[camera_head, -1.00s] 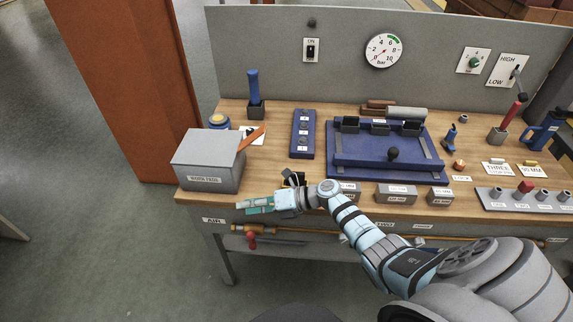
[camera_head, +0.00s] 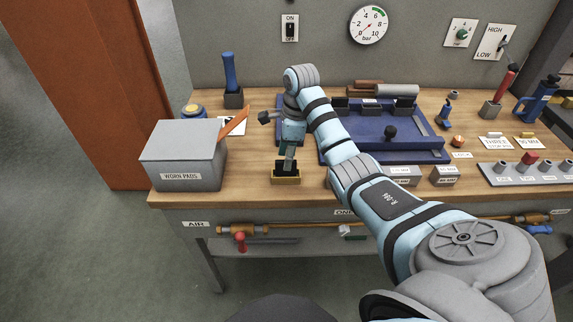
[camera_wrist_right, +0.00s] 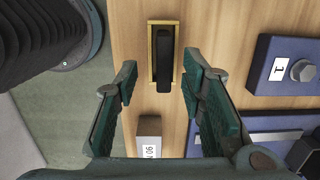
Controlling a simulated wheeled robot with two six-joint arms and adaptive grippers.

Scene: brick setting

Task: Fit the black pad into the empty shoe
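The black pad (camera_wrist_right: 163,72) stands in a small yellow-rimmed tray (camera_wrist_right: 151,50) near the bench's front edge. The tray also shows in the head view (camera_head: 286,181), below my right gripper (camera_head: 287,156). In the right wrist view my right gripper (camera_wrist_right: 160,88) is open, its two green fingers apart with the pad beyond and between them. No contact with the pad is visible. Several dark block-shaped shoes (camera_head: 405,104) sit along the back of the blue fixture (camera_head: 375,130), partly behind my right arm. I cannot tell which one is empty. My left gripper is not in view.
A grey worn pads box (camera_head: 180,155) stands at the bench's left. Small grey labelled blocks (camera_head: 445,175) stand along the front, and one (camera_wrist_right: 150,136) is near my fingers. A blue-handled tool (camera_head: 230,75) stands behind.

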